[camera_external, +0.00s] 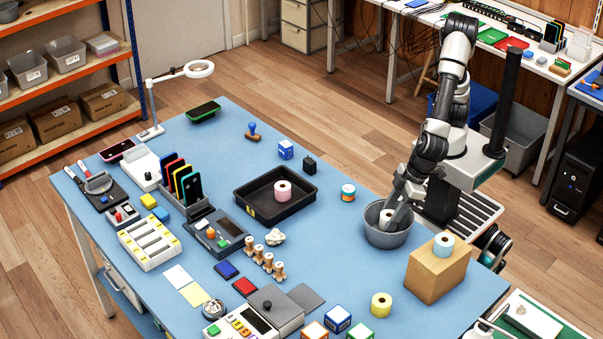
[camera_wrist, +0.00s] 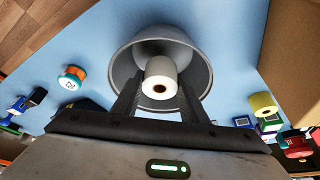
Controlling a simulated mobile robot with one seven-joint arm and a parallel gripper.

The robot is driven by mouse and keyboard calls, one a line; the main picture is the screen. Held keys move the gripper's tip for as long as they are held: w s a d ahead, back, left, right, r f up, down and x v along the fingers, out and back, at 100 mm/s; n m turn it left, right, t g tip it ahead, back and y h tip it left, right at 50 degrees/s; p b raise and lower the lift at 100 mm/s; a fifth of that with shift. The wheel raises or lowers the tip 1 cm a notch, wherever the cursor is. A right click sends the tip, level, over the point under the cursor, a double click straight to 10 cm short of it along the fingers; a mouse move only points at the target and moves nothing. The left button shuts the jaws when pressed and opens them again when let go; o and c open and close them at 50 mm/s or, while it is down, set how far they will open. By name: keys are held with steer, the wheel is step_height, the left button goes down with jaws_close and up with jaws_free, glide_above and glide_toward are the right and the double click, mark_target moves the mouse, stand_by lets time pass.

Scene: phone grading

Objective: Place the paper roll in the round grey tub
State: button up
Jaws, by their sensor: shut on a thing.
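The white paper roll (camera_wrist: 159,72) is between the fingers of my gripper (camera_wrist: 160,100), its brown core hole facing the wrist camera. My gripper is shut on it. The round grey tub (camera_wrist: 122,68) lies around and below the roll in the wrist view. In the external view my gripper (camera_external: 391,213) reaches down into the tub (camera_external: 388,239), and the roll (camera_external: 386,215) shows inside the rim. I cannot tell whether the roll touches the tub's floor.
A cardboard box (camera_external: 438,273) with a light-blue roll (camera_external: 443,245) on top stands right of the tub. An orange-and-teal roll (camera_external: 348,192) stands to its upper left. A black tray (camera_external: 250,208) holds a pink roll (camera_external: 282,190). A yellow roll (camera_external: 381,305) stands nearer the front.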

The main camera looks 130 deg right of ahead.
steer(key=shift+f+b, duration=0.4)
steer(key=shift+f, duration=1.4)
steer(key=shift+f+b, duration=0.2)
steer(key=shift+b, duration=0.1)
steer(key=o, duration=1.1)
steer(key=shift+r, duration=0.1)
